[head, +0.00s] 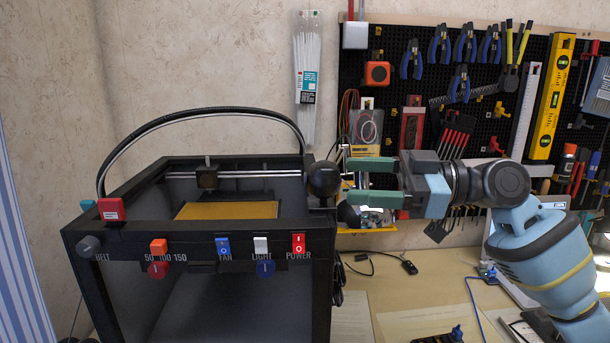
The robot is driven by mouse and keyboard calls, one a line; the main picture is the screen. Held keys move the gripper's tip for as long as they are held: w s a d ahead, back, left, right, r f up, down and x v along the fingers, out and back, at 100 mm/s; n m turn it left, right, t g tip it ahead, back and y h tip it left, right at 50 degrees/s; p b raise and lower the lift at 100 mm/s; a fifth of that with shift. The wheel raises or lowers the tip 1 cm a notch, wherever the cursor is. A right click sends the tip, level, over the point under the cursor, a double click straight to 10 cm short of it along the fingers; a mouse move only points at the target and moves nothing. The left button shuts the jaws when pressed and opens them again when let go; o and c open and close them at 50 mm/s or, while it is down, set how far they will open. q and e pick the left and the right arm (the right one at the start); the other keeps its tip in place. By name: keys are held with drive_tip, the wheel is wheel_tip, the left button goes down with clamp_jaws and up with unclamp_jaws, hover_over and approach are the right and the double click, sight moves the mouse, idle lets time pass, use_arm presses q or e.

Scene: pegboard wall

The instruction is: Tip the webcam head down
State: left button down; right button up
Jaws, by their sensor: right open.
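The webcam head (323,178) appears to be the dark round ball at the right upper edge of the black 3D printer (318,262). Its lens is not visible to me, and its tilt is hard to tell. My right gripper (350,180) reaches in from the right, with its green fingers pointing left toward the ball. The fingers are open, one higher and one lower, with nothing between them. The tips are just right of the ball; I cannot tell whether they touch it. My left gripper is out of view.
The printer front carries a knob (88,246), an orange slider (158,246) and a red power switch (298,243). A black hose (200,117) arches over it. A pegboard (400,88) with tools is behind my right arm. The desk (440,278) holds cables and papers.

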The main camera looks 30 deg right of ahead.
sight(313, 179)
drive_tip(key=p+x, duration=0.2)
drive_tip(key=x, duration=0.4)
drive_tip(key=shift+r, duration=0.1)
drive_tip(key=shift+x, duration=0.8)
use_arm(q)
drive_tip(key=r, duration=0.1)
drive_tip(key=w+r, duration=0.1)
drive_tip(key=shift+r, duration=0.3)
use_arm(e)
drive_tip(key=shift+a+f, duration=0.1)
drive_tip(key=shift+f, duration=0.15)
